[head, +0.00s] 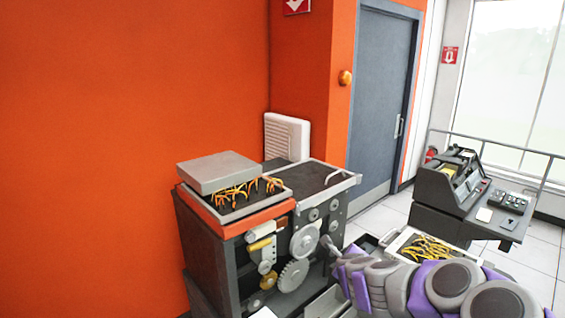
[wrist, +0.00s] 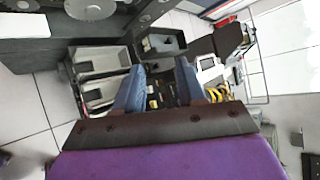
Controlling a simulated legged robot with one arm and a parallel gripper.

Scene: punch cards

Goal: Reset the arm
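My arm, grey and purple, enters the head view from the lower right and reaches left toward the front of a dark machine (head: 230,262) with exposed gears. The arm's far end is near the machine's lower right side; the fingertips are hard to make out there. In the wrist view my gripper (wrist: 161,68) shows two blue-grey fingers standing apart. Nothing is seen held between them; dark bins and floor-level parts show through the gap.
A tray with yellow cables (head: 428,246) lies beside my arm and partly behind it. A grey console (head: 450,205) stands at the right. Open bins (wrist: 98,62) show in the wrist view. An orange wall (head: 130,90) and a grey door (head: 380,95) are behind. Tiled floor is clear near the door.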

